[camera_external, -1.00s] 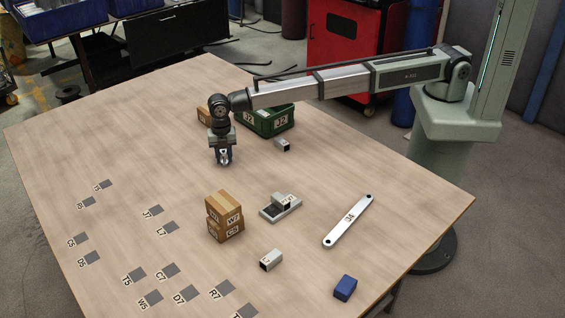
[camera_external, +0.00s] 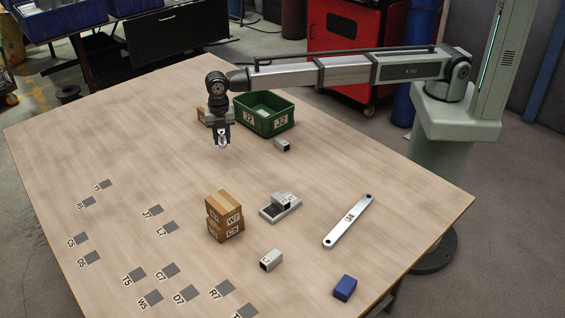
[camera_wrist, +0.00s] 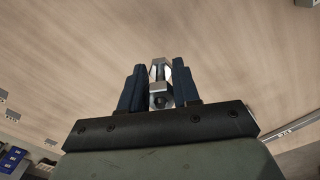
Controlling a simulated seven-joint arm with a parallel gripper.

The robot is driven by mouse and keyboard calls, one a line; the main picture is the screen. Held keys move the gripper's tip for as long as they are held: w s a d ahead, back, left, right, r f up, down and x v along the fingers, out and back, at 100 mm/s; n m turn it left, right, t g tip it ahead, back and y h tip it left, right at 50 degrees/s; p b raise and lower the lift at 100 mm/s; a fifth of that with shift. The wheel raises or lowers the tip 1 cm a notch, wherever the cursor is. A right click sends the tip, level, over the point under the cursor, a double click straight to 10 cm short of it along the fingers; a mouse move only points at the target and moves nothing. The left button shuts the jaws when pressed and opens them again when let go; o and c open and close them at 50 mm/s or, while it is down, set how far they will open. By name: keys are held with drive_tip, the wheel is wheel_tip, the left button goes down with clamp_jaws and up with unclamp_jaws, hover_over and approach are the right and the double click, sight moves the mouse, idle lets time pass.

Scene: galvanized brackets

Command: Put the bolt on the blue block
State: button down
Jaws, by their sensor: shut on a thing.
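My gripper (camera_external: 222,141) is above the far part of the table, left of and in front of the green bin. It is shut on a small shiny metal piece, which looks like the bolt (camera_wrist: 159,72); in the wrist view it sits between the two dark fingers. In the external view the bolt (camera_external: 223,146) shows only as a small bright piece at the fingertips, clear of the table. The blue block (camera_external: 345,288) lies on the table near its front right edge, far from my gripper, with nothing on top.
A green bin (camera_external: 264,127) stands behind my gripper, holding some pieces. Dark labelled squares mark the left side.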

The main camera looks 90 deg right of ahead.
drive_tip(key=shift+r, duration=0.95)
drive_tip(key=s+a+n, duration=0.1)
drive_tip(key=s+a, duration=0.2)
drive_tip(key=a, duration=0.4)
drive_tip(key=s+a+n, duration=0.1)
drive_tip(key=s+a, duration=0.2)
drive_tip(key=a, duration=0.3)
wheel_tip(320, 180, up, 4)
drive_tip(key=n, duration=0.5)
hover_over(346, 283)
drive_tip(key=shift+f+m, duration=1.7)
drive_tip(key=shift+f, duration=0.85)
drive_tip(key=shift+f+m, duration=1.7)
drive_tip(key=shift+f, duration=0.8)
drive_tip(key=shift+f, duration=0.1)
drive_tip(key=c, duration=0.8)
unclamp_jaws()
